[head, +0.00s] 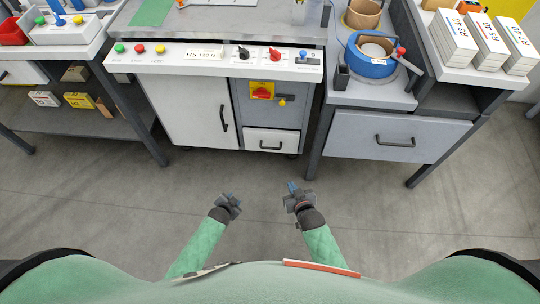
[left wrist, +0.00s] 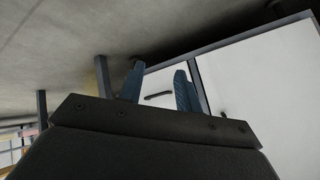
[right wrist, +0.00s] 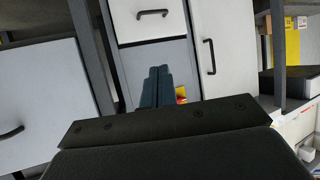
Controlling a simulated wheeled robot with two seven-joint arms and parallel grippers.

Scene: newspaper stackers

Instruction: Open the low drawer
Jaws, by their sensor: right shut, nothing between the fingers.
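The low drawer (head: 284,136) is a small white front with a black bar handle (head: 270,147), at the bottom right of the white cabinet under the control panel. It looks closed. In the right wrist view the drawer (right wrist: 135,31) and its handle (right wrist: 152,13) show beyond the fingertips. A white front with a dark handle, likely this drawer (left wrist: 158,84), shows between the left fingers. My left gripper (head: 231,197) is open and empty, out in front of the cabinet. My right gripper (head: 292,187) is shut and empty, in front of the drawer and apart from it.
A tall white door (head: 194,112) with a vertical handle is left of the drawer. A red and yellow switch (head: 262,91) sits above it. A grey drawer (head: 399,137) and table legs stand at the right. The floor (head: 150,205) before the cabinet is clear.

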